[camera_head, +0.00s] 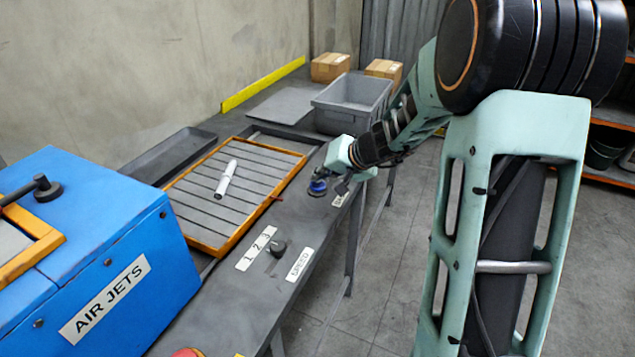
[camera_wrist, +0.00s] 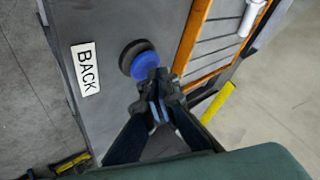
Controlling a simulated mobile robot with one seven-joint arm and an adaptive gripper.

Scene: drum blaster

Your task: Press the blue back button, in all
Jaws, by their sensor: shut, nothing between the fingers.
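The blue back button (camera_wrist: 144,66) is a round blue cap with a dark disc beside it, on the grey panel next to a white label reading BACK (camera_wrist: 85,69). In the head view the blue button (camera_head: 317,187) shows at the panel's edge, partly under my gripper (camera_head: 328,177). In the wrist view my gripper (camera_wrist: 158,78) is shut and empty. Its fingertips overlap the button's lower right edge in the picture. I cannot tell whether they touch it.
An orange-framed slatted bed (camera_head: 193,238) with a white cylinder (camera_head: 226,178) lies beside the panel. A black selector knob (camera_head: 277,248) stands nearer. A blue AIR JETS housing (camera_head: 105,250) is at left. A grey bin (camera_head: 352,98) and cardboard boxes (camera_head: 330,68) are behind.

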